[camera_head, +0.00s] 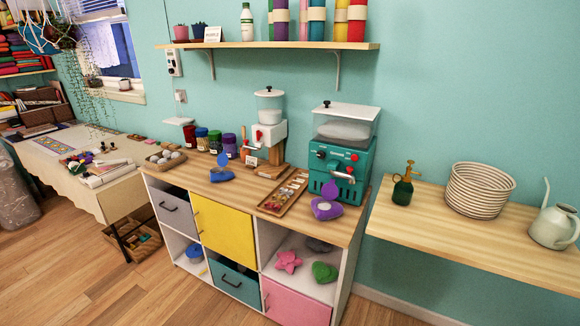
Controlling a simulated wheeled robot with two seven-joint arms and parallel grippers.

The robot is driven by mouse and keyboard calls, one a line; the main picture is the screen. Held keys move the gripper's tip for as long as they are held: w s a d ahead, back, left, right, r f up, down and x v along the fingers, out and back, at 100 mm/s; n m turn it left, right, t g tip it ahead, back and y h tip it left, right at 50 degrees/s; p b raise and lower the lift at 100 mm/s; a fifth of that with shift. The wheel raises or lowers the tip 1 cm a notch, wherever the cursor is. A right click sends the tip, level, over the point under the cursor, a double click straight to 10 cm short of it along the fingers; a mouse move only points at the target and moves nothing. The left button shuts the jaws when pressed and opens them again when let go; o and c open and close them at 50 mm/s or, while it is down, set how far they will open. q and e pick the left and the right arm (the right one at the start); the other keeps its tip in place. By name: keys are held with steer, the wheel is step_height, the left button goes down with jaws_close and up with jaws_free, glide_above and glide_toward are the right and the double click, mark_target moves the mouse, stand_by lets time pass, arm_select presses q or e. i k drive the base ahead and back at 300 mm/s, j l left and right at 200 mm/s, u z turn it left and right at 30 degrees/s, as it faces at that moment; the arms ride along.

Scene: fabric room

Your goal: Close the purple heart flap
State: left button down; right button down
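A purple heart-shaped piece (326,211) sits on the right end of the wooden cabinet top, in front of the teal machine. A purple-blue flap (330,190) stands up at its back, raised away from the base. A pale patch shows on the base in front of the flap. A similar blue piece (221,175) with its own raised flap sits further left on the same top. Neither of my grippers is in view.
The teal machine (340,150) stands close behind the purple piece. A wooden tray (270,209) with small items lies to its left. A shelf (410,222) to the right holds a sprayer, a basket (456,190) and a watering can (553,228). The floor in front is clear.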

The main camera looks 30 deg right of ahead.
mark_target(329, 191)
steer(key=z, duration=1.25)
steer(key=i+j+z, duration=0.25)
steer(key=i+j, duration=0.15)
